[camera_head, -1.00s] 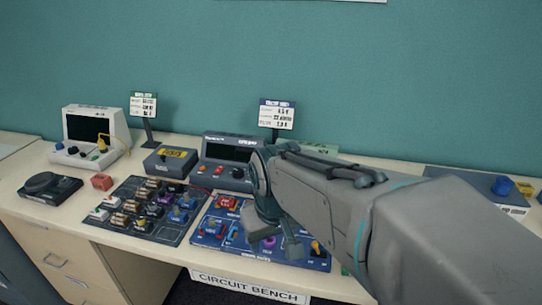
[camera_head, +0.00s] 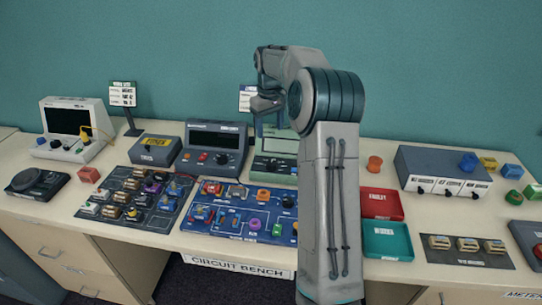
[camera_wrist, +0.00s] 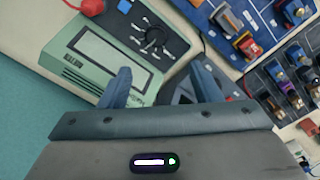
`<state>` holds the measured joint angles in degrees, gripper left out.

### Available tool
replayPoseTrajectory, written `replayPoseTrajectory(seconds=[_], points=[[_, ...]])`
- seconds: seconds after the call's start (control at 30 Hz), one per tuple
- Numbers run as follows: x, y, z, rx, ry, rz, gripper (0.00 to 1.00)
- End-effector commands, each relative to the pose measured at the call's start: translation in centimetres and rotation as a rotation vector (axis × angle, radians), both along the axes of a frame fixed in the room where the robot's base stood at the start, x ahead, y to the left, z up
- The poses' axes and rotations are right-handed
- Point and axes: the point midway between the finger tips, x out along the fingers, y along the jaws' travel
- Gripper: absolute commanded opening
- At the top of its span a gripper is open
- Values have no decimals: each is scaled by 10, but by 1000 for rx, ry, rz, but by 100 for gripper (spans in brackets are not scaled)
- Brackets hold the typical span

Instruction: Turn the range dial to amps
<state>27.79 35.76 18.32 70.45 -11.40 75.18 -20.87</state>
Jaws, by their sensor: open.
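A green meter (camera_head: 276,143) stands at the back of the bench, partly hidden behind my arm in the head view. In the wrist view the green meter (camera_wrist: 84,54) has a pale screen and a black panel with a round dial (camera_wrist: 152,40) ringed by small marks. The dial's pointer setting is too small to read. My gripper (camera_head: 266,104) is raised above the meter. In the wrist view my gripper (camera_wrist: 160,67) is open and empty, its fingers apart, with the dial beyond the fingertips and not touched.
A dark grey meter (camera_head: 216,138) stands left of the green one. A blue board (camera_head: 240,222) with several parts lies in front. Red (camera_head: 380,193) and teal (camera_head: 388,252) trays lie right of my arm. A small sign (camera_head: 246,100) stands behind my gripper.

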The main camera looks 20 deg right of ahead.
Motion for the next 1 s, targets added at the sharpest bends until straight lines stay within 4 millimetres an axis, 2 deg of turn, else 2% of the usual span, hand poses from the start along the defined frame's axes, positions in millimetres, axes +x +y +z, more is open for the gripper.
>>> replayPoseTrajectory(seconds=[0.1, 0.27, 0.7, 0.8, 1.0], points=[[5, -8, -4, 8, 4, -1, 57], [5, -9, -20, 10, 7, 0, 57], [5, -9, -108, 10, 6, 0, 57], [5, -9, -123, 10, 5, -1, 57], [5, -9, -139, 9, 4, -1, 57]])
